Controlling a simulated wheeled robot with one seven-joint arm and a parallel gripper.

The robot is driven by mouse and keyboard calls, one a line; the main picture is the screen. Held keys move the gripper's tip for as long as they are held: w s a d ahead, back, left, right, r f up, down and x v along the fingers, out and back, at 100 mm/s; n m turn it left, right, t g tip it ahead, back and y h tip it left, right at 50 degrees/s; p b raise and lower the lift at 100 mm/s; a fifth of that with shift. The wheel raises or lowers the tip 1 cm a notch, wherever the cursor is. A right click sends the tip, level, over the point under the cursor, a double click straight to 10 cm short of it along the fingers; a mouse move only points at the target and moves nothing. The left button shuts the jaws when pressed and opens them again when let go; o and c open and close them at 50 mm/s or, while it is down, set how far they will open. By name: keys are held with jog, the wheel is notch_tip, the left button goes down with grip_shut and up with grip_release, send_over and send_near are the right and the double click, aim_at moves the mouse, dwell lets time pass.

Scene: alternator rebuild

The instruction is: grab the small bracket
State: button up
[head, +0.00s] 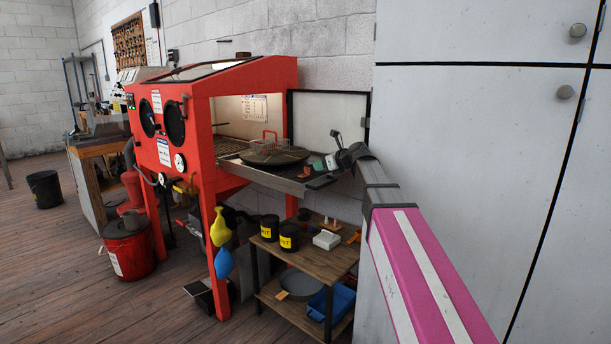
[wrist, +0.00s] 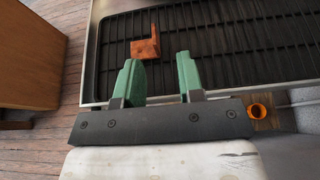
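The small bracket (wrist: 145,46) is a rusty orange-brown angled piece with one upright leg. It lies on the black slatted grate (wrist: 220,40) near its front-left edge in the wrist view. In the head view the bracket (head: 305,171) is a small orange patch on the pulled-out tray, beside my gripper (head: 322,166). In the wrist view my gripper (wrist: 157,65) has two green fingers spread apart with nothing between them. The bracket is just beyond the fingertips, towards the left finger, and appears apart from them.
The tray's metal rim (wrist: 93,50) borders the grate. A wire basket (head: 268,143) sits on a round turntable (head: 262,156) in the red blast cabinet (head: 250,78). Its open door (head: 325,115) stands behind my arm. A wooden shelf (head: 315,262) with black jars (head: 289,237) stands below.

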aim_at(312, 176)
jog(key=x, duration=0.4)
jog(key=shift+a+f, duration=0.25)
jog(key=shift+a, duration=0.2)
jog(key=shift+s, duration=0.1)
grip_shut()
jog(key=shift+r, duration=0.15)
